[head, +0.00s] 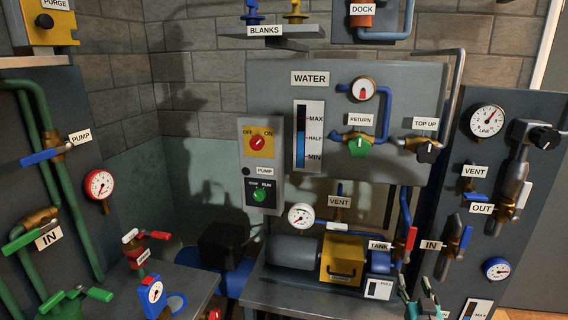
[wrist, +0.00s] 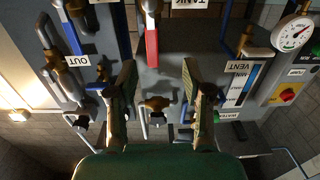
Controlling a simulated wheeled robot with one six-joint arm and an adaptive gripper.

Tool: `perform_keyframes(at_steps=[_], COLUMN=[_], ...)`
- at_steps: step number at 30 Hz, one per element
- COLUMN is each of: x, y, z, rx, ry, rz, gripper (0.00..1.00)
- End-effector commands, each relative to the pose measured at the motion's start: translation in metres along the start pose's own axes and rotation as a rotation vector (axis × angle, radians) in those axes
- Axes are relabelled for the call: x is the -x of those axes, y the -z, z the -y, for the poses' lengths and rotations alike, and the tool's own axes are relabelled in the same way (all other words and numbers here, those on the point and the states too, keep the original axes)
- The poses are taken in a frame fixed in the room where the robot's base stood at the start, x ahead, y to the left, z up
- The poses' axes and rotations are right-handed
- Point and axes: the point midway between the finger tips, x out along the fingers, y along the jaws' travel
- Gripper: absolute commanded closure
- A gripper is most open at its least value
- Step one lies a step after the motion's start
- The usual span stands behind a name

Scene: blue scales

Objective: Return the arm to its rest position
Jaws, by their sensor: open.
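My gripper (head: 422,300) shows at the bottom edge of the head view, right of centre, in front of the lower part of the panels. Only its end is in the picture there. In the wrist view my gripper (wrist: 159,66) has its two fingers wide apart, with nothing held between them. Beyond the fingers are panel valves, among them a red-handled valve (wrist: 152,45). The fingers look apart from these parts, but the exact distance is hard to tell. The rest of my arm is not clearly visible.
The water panel (head: 385,85) stands at the back, with the pump switch box (head: 261,165) on its left. The yellow pump block (head: 342,260) sits on the bench below. Right of it are the tank's red lever (head: 411,238) and the blue-handled IN valve (head: 462,240). A green-piped panel (head: 60,110) stands at left.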

Motion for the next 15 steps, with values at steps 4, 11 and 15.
perform_keyframes(at_steps=[4,11,15], x=[0.048,0.125,0.174], y=[-0.045,-0.097,-0.119], z=[0.016,0.034,0.042], rx=[-0.001,-0.001,0.000], ry=[0.024,0.061,0.083], rz=[0.029,0.063,0.084], gripper=[0.50,0.50,0.50])
